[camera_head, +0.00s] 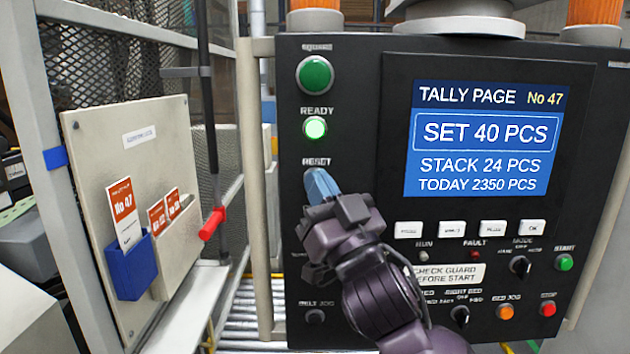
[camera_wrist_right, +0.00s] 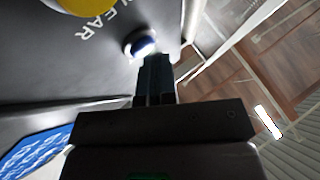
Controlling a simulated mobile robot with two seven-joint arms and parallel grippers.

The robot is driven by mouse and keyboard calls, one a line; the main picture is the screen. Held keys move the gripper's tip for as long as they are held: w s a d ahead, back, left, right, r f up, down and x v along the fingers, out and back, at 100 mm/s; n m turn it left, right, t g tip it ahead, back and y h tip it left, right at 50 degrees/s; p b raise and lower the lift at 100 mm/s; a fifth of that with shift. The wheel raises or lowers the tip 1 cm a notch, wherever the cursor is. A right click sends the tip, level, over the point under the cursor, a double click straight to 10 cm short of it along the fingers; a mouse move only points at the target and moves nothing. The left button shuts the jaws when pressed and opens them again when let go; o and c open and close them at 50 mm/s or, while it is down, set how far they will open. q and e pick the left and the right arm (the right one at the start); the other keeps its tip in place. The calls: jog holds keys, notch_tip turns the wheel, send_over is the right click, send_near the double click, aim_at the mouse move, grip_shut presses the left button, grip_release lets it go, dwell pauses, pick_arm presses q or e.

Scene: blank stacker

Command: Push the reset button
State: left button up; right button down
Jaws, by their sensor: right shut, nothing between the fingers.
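The black control panel (camera_head: 345,90) fills the right half of the head view. The RESET label (camera_head: 317,162) is on its left column, under the lit green READY lamp (camera_head: 316,128). In the right wrist view a round blue button (camera_wrist_right: 141,45) with a pale rim shows just beyond the fingertips (camera_wrist_right: 155,60). I cannot tell whether they touch it. My left gripper is not in view.
A screen (camera_head: 487,140) reads SET 40 PCS and STACK 24 PCS. A green button (camera_head: 315,74) is above; several white keys, knobs and small buttons are right of and below my arm. A card board (camera_head: 85,150) with a blue holder (camera_head: 131,270) stands left.

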jog(key=shift+s, duration=0.75)
jog(key=shift+f, duration=0.1)
jog(key=shift+s+p, duration=0.55)
jog(key=shift+s, duration=1.95)
jog(key=w+d+f+m+g+h, duration=0.2)
jog(key=d+f+h, duration=0.3)
jog(key=f, duration=0.8)
jog(key=w+d+f+m+g+h, duration=0.1)
jog(key=w+d+f+m+h, duration=0.15)
jog(key=d+f, duration=0.75)
jog(key=s+d+f+g+h, duration=0.2)
jog(key=s+d+f, duration=0.2)
jog(key=f, duration=0.6)
jog(key=s+d+f+g+h, duration=0.1)
jog(key=s+d+f, duration=0.3)
jog(key=s+f, duration=0.4)
jog(key=s+d+f+g+h, duration=0.2)
jog(key=s+d+f+g, duration=0.2)
jog(key=s+f, duration=0.3)
notch_tip(320, 180, down, 5)
jog(key=shift+r+m+h+b, duration=0.1)
jog(key=shift+m+h+b, duration=0.25)
jog(key=shift+m, duration=0.1)
